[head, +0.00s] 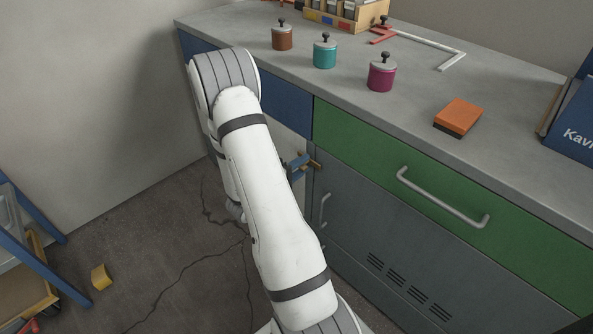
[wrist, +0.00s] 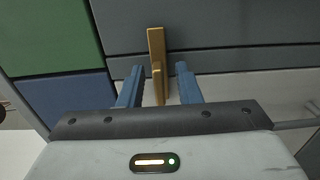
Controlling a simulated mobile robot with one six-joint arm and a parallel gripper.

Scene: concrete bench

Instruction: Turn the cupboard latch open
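The brass-coloured latch (wrist: 157,44) is in the upper middle of the wrist view. Its long bar lies across the seam beside the grey cupboard door (wrist: 240,30), and a shorter piece stands out towards me. My gripper (wrist: 160,66) has two blue fingers, one on each side of the latch, with a visible gap on both sides. It is open and holds nothing. In the head view my gripper (head: 298,165) is at the cupboard front, and a small end of the latch (head: 315,163) shows beside it. My arm hides part of the cupboard front.
A green drawer (head: 365,148) with a grey handle (head: 440,198) is above the grey door. A blue drawer (head: 290,108) is to its left. Jars, an orange block (head: 459,116) and a rack (head: 345,14) stand on the bench top (head: 400,110). A yellow block (head: 101,277) lies on the floor.

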